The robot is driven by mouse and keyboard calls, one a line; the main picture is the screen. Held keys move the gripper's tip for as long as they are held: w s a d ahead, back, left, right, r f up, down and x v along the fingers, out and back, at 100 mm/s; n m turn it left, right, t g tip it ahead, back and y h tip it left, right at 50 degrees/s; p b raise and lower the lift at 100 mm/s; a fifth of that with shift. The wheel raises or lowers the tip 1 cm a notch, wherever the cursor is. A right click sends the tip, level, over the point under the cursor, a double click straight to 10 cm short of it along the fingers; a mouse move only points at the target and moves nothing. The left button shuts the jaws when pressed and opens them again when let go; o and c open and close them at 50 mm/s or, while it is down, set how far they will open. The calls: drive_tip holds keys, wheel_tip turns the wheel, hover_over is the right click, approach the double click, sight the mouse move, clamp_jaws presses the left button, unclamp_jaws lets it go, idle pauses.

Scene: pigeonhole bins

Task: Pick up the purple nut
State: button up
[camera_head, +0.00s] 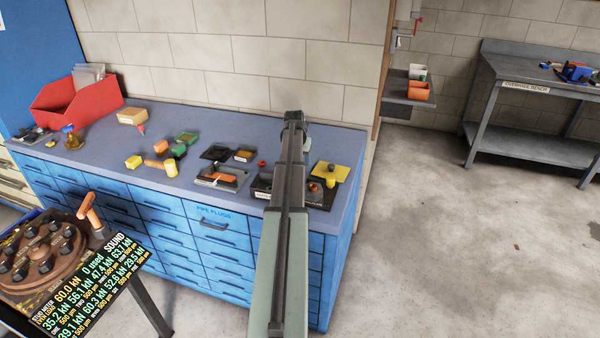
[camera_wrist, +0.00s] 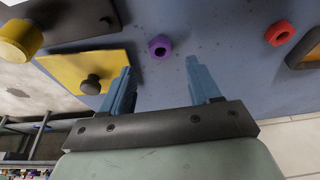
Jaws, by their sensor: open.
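The purple nut (camera_wrist: 160,46) lies on the blue counter top in the wrist view, a small ring with a dark hole. It sits ahead of my gripper (camera_wrist: 158,80), roughly between the lines of its two blue fingers and beyond the tips. The fingers are apart with nothing between them. In the head view my arm (camera_head: 288,200) reaches over the right end of the counter, and I cannot make out the nut there; the arm probably hides it.
A red nut (camera_wrist: 280,33) lies to the right in the wrist view. A yellow plate with a dark knob (camera_wrist: 92,84) and a yellow knob (camera_wrist: 20,40) on a dark plate are at left. A red bin (camera_head: 75,100) and several small parts stand on the blue counter (camera_head: 225,112).

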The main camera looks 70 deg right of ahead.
drive_tip(key=shift+x, duration=2.3)
drive_tip(key=shift+w+a, duration=0.1)
drive_tip(key=shift+a, duration=0.05)
drive_tip(key=shift+c, duration=0.4)
drive_tip(key=c, duration=1.1)
